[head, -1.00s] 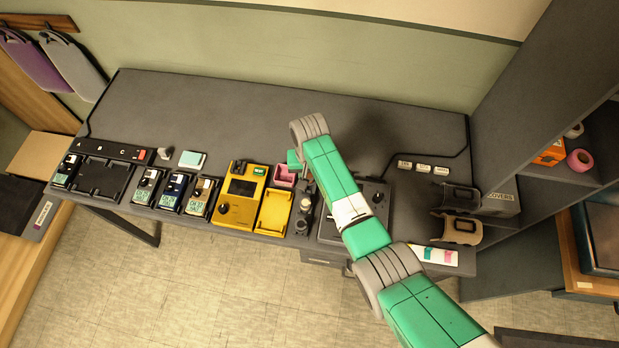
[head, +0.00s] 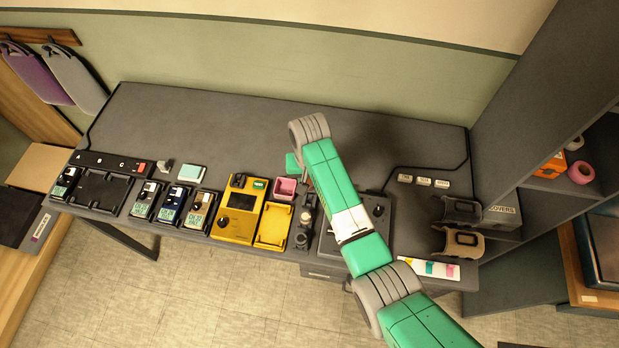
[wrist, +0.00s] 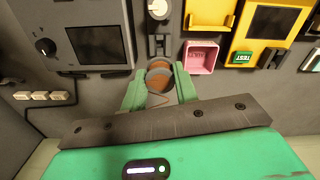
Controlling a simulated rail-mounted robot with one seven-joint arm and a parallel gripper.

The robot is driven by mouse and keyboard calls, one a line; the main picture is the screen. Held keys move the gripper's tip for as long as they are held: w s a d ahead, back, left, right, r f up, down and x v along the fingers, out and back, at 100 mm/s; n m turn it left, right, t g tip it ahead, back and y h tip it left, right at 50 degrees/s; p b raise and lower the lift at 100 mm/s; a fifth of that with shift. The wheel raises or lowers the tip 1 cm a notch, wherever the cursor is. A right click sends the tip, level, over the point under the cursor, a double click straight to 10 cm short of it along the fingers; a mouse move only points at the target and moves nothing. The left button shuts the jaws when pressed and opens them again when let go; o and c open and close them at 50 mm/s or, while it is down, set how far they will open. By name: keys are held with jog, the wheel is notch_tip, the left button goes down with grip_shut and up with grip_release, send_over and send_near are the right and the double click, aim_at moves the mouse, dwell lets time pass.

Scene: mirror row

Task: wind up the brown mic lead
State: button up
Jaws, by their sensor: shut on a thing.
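My gripper (wrist: 160,85) is shut on a small brown thing (wrist: 160,79) with a grey band around it. It looks like the brown mic lead, and a thin loop shows just below the band. Its far side is cut off from sight by the fingers and the band. In the head view my gripper (head: 293,163) is a small green shape behind the pink box (head: 285,188), partly hidden by my arm, and the brown thing cannot be made out there. In the wrist view the pink box (wrist: 202,57) is just right of the fingers.
A yellow tester (head: 239,208) and a yellow tray (head: 273,228) stand left of a black stand (head: 304,215). A dark console (head: 328,240) lies under my arm. Several packs stand farther left. The back of the table (head: 210,120) is clear.

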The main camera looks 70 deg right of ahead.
notch_tip(320, 180, down, 6)
jog(key=b, duration=0.3)
jog(key=shift+f, duration=0.25)
dwell(0.8)
jog(key=shift+f+b, duration=0.85)
jog(key=shift+f, duration=0.3)
jog(key=shift+r, duration=0.1)
